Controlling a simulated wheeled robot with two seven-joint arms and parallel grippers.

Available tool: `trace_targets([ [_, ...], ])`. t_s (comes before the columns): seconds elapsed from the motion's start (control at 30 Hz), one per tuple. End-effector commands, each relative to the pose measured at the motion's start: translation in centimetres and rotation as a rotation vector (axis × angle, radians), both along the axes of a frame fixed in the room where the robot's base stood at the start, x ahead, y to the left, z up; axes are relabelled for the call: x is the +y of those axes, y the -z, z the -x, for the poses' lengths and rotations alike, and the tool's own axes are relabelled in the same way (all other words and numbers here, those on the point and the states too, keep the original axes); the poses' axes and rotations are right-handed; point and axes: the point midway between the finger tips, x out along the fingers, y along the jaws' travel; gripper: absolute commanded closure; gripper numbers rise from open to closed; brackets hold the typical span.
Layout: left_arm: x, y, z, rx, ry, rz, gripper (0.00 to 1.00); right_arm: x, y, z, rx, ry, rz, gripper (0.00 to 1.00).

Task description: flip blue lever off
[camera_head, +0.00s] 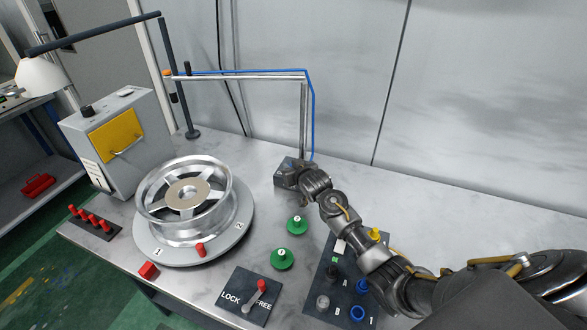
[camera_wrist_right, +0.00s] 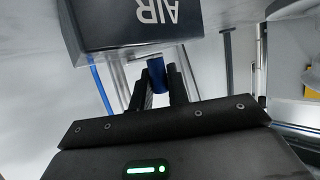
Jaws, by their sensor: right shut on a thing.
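The blue lever (camera_wrist_right: 157,76) shows in the right wrist view just below the dark box marked AIR (camera_wrist_right: 100,35). My right gripper (camera_wrist_right: 158,80) is shut on the lever, one dark finger on each side of it. In the head view my right gripper (camera_head: 291,181) is at the AIR box (camera_head: 282,168) at the foot of the metal post, and it hides the lever there. My left gripper is not in view.
A silver wheel (camera_head: 186,200) sits on a round base left of my right arm. Two green knobs (camera_head: 297,225), a LOCK/FREE panel (camera_head: 241,296) and a dark button panel (camera_head: 322,295) are nearer the front. A grey box with a yellow door (camera_head: 117,137) stands at left.

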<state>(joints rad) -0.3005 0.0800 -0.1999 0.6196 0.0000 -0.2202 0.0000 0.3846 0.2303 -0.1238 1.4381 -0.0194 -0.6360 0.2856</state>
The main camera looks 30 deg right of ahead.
Motion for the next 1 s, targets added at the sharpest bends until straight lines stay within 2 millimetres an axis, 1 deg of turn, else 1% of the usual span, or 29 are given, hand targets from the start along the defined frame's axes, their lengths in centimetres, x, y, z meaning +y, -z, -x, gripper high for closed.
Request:
trace_targets([
  [0.33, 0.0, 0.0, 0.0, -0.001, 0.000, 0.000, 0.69, 0.1, -0.2, -0.1, -0.002, 0.012, 0.000, 1.00],
  [0.37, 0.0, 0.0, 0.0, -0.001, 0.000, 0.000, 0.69, 0.1, -0.2, -0.1, -0.002, 0.011, -0.001, 0.80],
  [0.5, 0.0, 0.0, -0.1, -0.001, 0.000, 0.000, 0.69, 0.1, -0.1, -0.1, -0.001, 0.011, 0.000, 0.62],
  [0.83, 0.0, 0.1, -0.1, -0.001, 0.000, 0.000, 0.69, 0.1, -0.1, 0.2, -0.001, 0.011, 0.000, 0.62],
  [0.93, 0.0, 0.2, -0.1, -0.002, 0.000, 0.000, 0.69, 0.2, -0.3, 1.0, 0.000, 0.011, 0.000, 0.62],
  [1.0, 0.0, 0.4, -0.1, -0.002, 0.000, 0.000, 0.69, 0.3, -0.7, 1.9, -0.001, 0.010, 0.000, 0.62],
])
